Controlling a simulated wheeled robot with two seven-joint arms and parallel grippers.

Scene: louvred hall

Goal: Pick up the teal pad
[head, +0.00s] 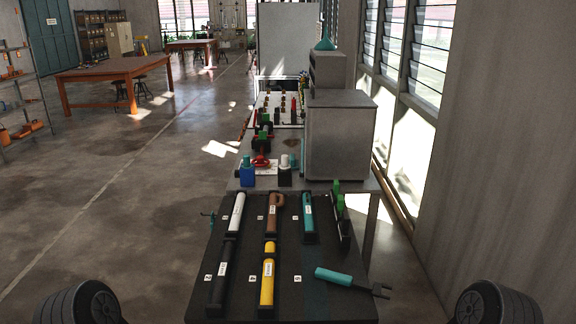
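One is a teal bar (308,210) with a white label, upright in the picture in a dark holder at the back right of the board. The other is a teal handle (333,275) with a white label and a dark forked end, lying at a slant at the front right. A faint dark teal patch (314,296) shows on the board around and below this handle. I cannot tell which one is the pad. Neither of my grippers is in view.
A white bar (237,212), a brown one (272,213), a black one (219,276) and a yellow one (267,282) lie in holders on the board. Behind it are a blue bottle (247,173) and a grey cabinet (338,140). Open floor lies left; a wall is right.

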